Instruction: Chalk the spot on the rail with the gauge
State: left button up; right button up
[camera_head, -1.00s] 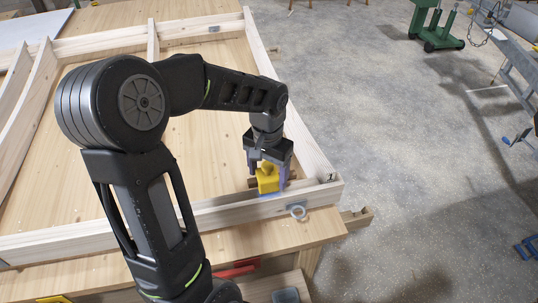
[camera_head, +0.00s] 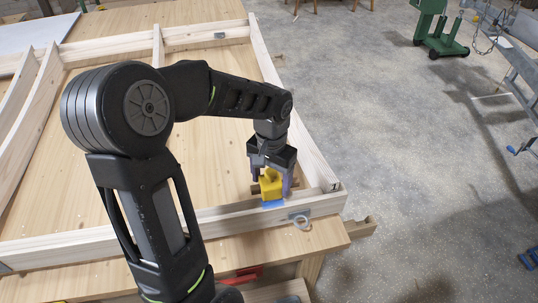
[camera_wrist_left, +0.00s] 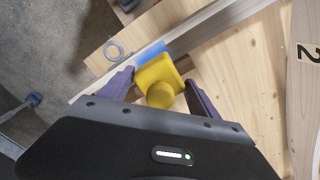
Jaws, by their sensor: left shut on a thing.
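My left gripper (camera_head: 271,178) is shut on a yellow block with a round knob, the gauge (camera_head: 270,186), near the frame's front right corner. In the left wrist view the gauge (camera_wrist_left: 158,75) sits between the two purple fingers (camera_wrist_left: 155,92). It is at the wooden rail (camera_head: 225,213), right by a blue patch (camera_head: 272,204) on the rail. The blue patch (camera_wrist_left: 151,51) also shows just past the gauge in the left wrist view. Whether the gauge touches the rail is hard to tell. My right gripper is not in view.
A red tool (camera_head: 240,277) lies below the table edge. A green wheeled machine (camera_head: 437,35) stands on the open floor at the right.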

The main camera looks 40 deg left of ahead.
aim_at(271, 173)
pick_arm(q)
jog(key=r, duration=0.1)
jog(key=r+p, duration=0.1)
jog(key=r, duration=0.1)
jog(key=shift+s+d+r, duration=0.15)
jog(key=shift+s+d, duration=0.05)
notch_tip(271, 173, up, 2)
jog(key=shift+w+a+p, duration=0.1)
jog(key=shift+w+p, duration=0.05)
jog(key=shift+p, duration=0.75)
jog(key=shift+r+p, duration=0.85)
jog(key=shift+r, duration=0.35)
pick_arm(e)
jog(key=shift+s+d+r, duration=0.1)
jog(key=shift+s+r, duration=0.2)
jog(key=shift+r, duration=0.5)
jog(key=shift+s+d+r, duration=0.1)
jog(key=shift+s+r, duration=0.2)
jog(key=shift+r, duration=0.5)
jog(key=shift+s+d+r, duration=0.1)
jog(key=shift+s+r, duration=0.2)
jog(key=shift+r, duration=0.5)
